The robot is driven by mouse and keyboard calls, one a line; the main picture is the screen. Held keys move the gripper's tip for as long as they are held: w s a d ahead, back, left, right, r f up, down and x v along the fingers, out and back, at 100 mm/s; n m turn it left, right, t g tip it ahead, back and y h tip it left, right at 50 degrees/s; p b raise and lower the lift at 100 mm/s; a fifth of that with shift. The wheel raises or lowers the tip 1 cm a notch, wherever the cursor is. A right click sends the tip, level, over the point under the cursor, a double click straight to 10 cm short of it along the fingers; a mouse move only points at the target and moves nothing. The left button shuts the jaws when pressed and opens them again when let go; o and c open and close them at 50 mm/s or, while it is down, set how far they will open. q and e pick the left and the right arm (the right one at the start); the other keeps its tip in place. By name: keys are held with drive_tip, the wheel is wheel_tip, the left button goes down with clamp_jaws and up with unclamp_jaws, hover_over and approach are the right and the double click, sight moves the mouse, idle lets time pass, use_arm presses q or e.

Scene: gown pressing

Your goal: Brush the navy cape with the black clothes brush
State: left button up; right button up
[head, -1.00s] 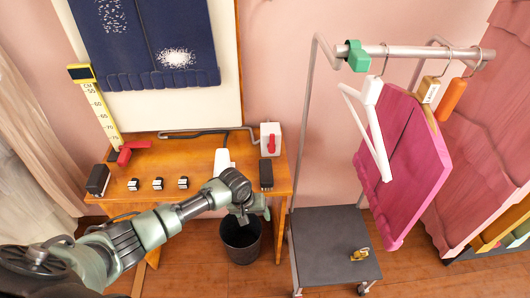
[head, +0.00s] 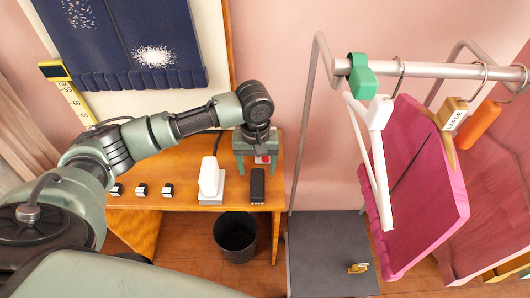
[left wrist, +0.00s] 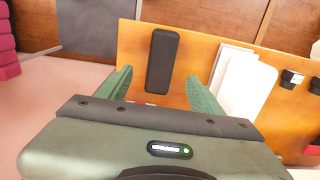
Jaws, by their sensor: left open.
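The navy cape (head: 130,45) hangs on a pale board at the upper left of the head view, with white speckles in patches on it. The black clothes brush (head: 258,186), a dark elongated bar, lies on the wooden table near its right end. My left gripper (head: 257,168) is open and empty above the table, just behind the brush in the head view. In the left wrist view the brush (left wrist: 162,62) lies beyond and between the open fingers (left wrist: 158,88), apart from them. My right gripper is not in view.
A white appliance (head: 209,180) stands close left of the brush. Several small black-and-white blocks (head: 140,190) lie further left on the table. A dark bin (head: 237,238) stands below. To the right is a rail (head: 430,70) with a magenta gown (head: 425,190).

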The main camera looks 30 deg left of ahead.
sight(257, 182)
use_arm(q)
drive_tip(key=shift+w+f, duration=0.1)
drive_tip(key=shift+f, duration=0.25)
drive_tip(key=f, duration=0.5)
drive_tip(key=shift+s+f, duration=0.3)
drive_tip(key=shift+f, duration=0.6)
drive_tip(key=c, duration=1.4)
drive_tip(key=o, duration=0.5)
drive_tip(key=shift+c, duration=0.2)
clamp_jaws()
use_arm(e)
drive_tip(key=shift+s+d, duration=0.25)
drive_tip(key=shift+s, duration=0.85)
use_arm(q)
drive_tip(key=shift+r, duration=0.1)
